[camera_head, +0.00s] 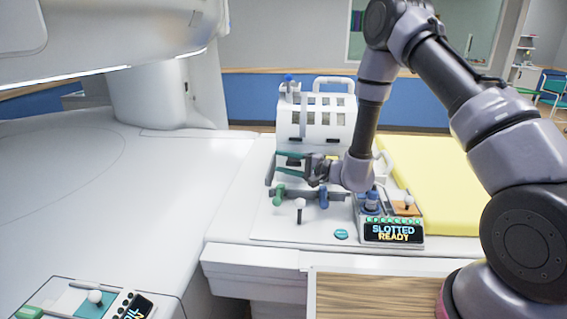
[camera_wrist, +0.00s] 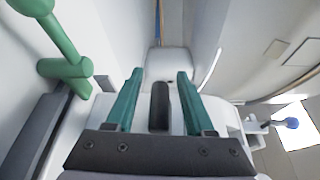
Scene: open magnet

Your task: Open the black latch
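The black latch (camera_wrist: 160,106) is a short dark bar, in the wrist view between my two teal fingers with a gap on each side. My gripper (camera_wrist: 158,75) is open around it and does not visibly touch it. In the head view my gripper (camera_head: 276,163) reaches leftward in front of the white slotted housing (camera_head: 315,108), with one finger above the other. A small dark piece (camera_head: 294,163) shows between the fingers there, probably the same latch. My fingers and wrist partly hide the housing's lower front.
A green handle (camera_head: 279,192) stands below my gripper; it also shows at the wrist view's upper left (camera_wrist: 62,55). A yellow pad (camera_head: 435,185) lies right.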

